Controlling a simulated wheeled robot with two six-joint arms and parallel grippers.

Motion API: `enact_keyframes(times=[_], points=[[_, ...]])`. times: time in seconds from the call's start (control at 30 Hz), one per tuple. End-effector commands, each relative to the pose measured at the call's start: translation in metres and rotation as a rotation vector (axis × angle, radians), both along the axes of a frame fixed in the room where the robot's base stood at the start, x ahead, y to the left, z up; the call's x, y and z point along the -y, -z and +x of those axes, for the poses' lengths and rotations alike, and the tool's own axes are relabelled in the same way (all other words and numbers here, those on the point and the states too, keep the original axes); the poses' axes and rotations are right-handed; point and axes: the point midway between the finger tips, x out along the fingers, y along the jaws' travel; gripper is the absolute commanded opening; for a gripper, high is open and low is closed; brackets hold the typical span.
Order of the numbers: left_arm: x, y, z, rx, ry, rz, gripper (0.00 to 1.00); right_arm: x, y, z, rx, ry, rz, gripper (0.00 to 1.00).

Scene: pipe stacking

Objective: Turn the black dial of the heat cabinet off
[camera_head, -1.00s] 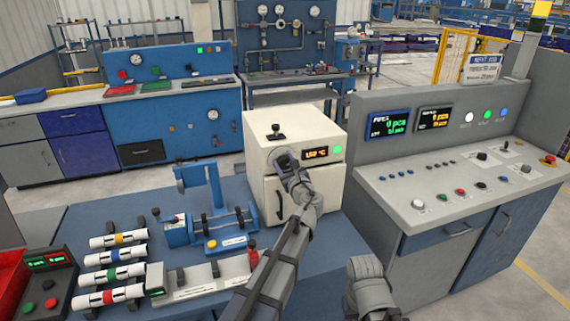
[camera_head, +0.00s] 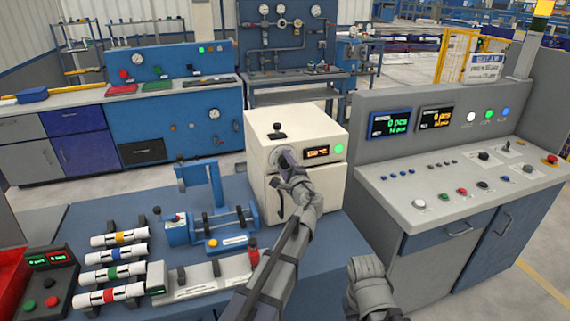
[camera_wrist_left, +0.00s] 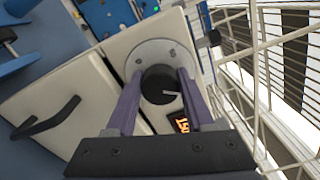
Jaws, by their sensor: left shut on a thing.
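The cream heat cabinet (camera_head: 325,190) stands on the blue bench, with an orange-lit display (camera_head: 316,153) and a green lamp (camera_head: 338,149) on its front. My left gripper (camera_head: 286,160) is at the left of its upper front and mostly hides the dial there. In the left wrist view, the two purple fingers of my left gripper (camera_wrist_left: 158,79) are on either side of the black dial (camera_wrist_left: 157,92), shut on it. The dial's white pointer line points right in that view. A grey round plate (camera_wrist_left: 150,52) lies behind the dial. My right gripper's fingers are not visible.
The cabinet door handle (camera_wrist_left: 46,118) juts out beside the dial. A blue fixture (camera_head: 212,225) and several banded white pipes (camera_head: 118,255) are on the bench to the left. A grey control console (camera_head: 460,185) stands close on the right.

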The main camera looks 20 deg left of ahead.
Motion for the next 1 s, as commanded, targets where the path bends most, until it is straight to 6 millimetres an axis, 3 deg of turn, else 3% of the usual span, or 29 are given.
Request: enact_keyframes(times=[1.0], points=[[0.0008, 0.0057, -0.0002, 0.54, 0.0, -0.803, 0.0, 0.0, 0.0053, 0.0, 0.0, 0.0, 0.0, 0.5]])
